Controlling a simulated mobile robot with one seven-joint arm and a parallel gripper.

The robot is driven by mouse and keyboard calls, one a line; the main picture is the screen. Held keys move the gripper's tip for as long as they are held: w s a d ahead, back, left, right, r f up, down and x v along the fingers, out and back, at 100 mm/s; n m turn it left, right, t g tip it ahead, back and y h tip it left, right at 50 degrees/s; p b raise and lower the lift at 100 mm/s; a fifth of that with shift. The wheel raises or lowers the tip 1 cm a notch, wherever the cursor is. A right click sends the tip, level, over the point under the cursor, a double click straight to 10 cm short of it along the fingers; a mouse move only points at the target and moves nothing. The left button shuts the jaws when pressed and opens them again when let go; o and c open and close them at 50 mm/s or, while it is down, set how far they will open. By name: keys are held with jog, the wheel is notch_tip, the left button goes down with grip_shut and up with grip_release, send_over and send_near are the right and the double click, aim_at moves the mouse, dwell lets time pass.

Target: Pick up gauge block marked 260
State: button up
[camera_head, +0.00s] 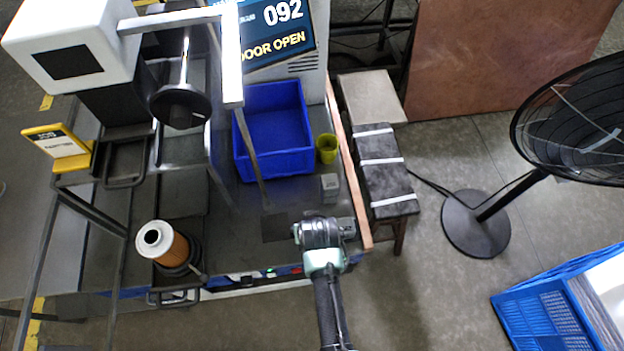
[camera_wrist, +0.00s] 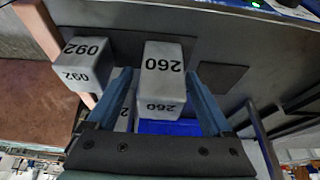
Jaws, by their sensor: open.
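A grey gauge block (camera_wrist: 163,68) with 260 on two faces, as the wrist view reads it, stands in the middle of that view. My gripper (camera_wrist: 160,82) is open, with one blue finger on each side of this block; I cannot tell whether they touch it. Another grey block (camera_wrist: 84,62), reading 092 in this view, is to the left, outside the fingers. A third marked block (camera_wrist: 124,112) is mostly hidden behind the left finger. In the head view my gripper (camera_head: 322,232) is over the bench's front right corner, near a small grey block (camera_head: 329,185).
A blue bin (camera_head: 272,133) and a yellow-green cup (camera_head: 327,148) stand behind on the bench. A dark square patch (camera_head: 276,227) lies left of my gripper. A filter cartridge (camera_head: 160,243) is farther left. A fan (camera_head: 476,222) stands on the floor at right.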

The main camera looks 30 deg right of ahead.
grip_shut()
dwell(0.3)
jog(key=shift+r, duration=0.15)
